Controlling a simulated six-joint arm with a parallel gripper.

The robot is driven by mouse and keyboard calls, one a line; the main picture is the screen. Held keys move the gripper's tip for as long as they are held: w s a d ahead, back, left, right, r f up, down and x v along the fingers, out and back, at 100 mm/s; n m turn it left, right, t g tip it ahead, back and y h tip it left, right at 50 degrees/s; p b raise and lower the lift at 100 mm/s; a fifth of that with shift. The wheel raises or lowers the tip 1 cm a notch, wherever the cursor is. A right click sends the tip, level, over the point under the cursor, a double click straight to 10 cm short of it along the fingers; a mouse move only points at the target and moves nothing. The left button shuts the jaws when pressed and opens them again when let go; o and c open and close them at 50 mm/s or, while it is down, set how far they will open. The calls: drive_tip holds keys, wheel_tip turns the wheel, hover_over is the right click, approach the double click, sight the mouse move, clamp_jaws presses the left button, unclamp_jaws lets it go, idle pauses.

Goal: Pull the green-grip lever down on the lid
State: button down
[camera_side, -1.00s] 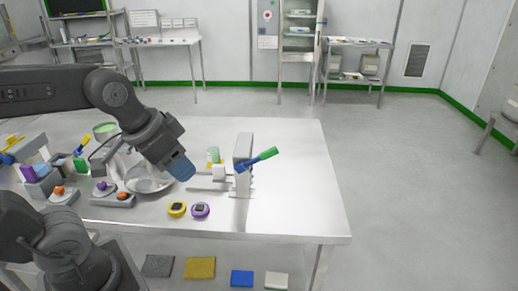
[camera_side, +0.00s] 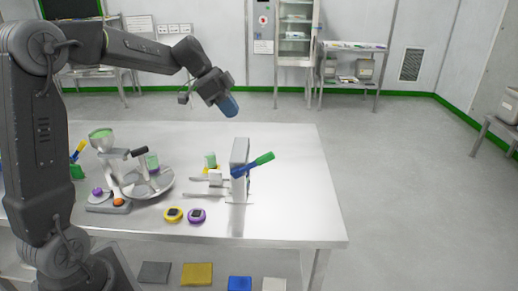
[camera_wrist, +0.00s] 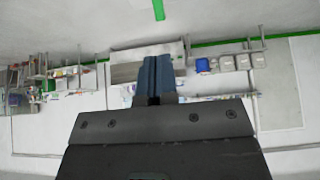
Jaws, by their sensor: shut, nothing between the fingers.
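A lever with a green grip (camera_side: 264,158) sticks out to the right and upward from a grey upright block (camera_side: 239,157) on the table. Its arm near the block is blue. I cannot make out a lid under it for certain. My gripper (camera_side: 229,106) is in the air above and slightly left of the lever, apart from it. Its blue fingers (camera_wrist: 153,80) are shut together with nothing between them. In the wrist view I cannot pick out the lever with certainty.
A metal bowl (camera_side: 148,188) with a dark-handled piece and a funnel-like vessel (camera_side: 102,139) stand left on the table (camera_side: 292,218). Yellow (camera_side: 173,214) and purple (camera_side: 197,215) round devices lie in front. The table's right side is clear.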

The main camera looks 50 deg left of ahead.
sight(264, 155)
idle(0.3)
drive_tip(key=x, duration=1.4)
drive_tip(key=shift+f, duration=0.1)
